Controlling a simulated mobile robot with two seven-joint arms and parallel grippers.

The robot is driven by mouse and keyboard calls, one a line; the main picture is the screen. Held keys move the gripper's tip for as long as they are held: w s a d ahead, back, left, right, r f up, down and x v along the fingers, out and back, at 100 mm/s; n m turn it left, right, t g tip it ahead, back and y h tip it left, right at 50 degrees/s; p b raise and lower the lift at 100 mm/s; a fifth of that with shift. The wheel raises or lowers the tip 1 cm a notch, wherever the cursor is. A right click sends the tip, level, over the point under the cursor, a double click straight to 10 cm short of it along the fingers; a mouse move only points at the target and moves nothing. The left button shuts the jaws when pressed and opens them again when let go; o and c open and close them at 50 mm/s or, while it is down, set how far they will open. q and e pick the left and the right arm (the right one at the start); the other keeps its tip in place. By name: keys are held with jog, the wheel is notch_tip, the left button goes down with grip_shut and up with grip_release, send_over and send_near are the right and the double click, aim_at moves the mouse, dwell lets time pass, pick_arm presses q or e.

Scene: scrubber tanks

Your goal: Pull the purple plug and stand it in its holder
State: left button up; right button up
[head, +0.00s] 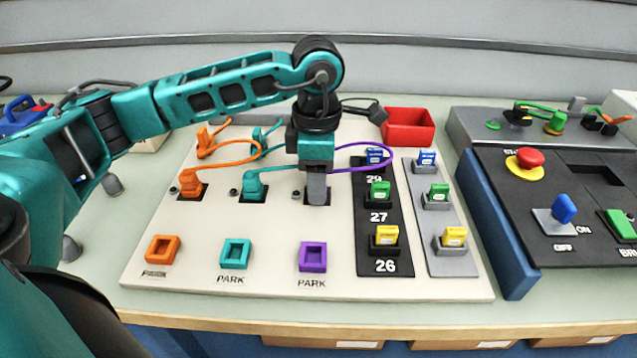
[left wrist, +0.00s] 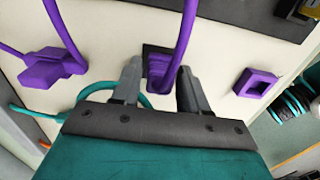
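The purple plug (left wrist: 160,68) sits in a black socket in the pale panel, with its purple cable rising from it. In the head view my gripper hides the plug, and the purple cable (head: 388,157) loops out to the right. The holder is a square purple frame (head: 312,257) marked PARK, empty, nearer the front edge; it also shows in the left wrist view (left wrist: 256,82). My left gripper (head: 317,200) points down over the socket. Its two fingers (left wrist: 161,85) stand open on either side of the plug, with small gaps visible. My right gripper is not in view.
Orange (head: 192,184) and teal (head: 254,182) plugs stand in sockets to the left, with orange (head: 162,250) and teal (head: 235,254) holders in front. Black and grey strips with coloured switches lie to the right. A red bin (head: 408,127) stands behind.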

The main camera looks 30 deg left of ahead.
pick_arm(q)
grip_shut()
jog(key=shift+r, duration=0.1)
dwell(0.3)
jog(key=shift+w+a+r+p, duration=0.1)
jog(key=shift+w+r+p, duration=0.15)
jog(key=shift+r+p, duration=0.4)
jog(key=shift+s+r, duration=0.3)
jog(key=shift+r, duration=0.5)
jog(key=shift+w+r+p, duration=0.1)
jog(key=shift+r+p, duration=0.05)
jog(key=shift+p, duration=0.3)
jog(key=shift+r+p, duration=0.85)
jog(key=shift+r, duration=0.45)
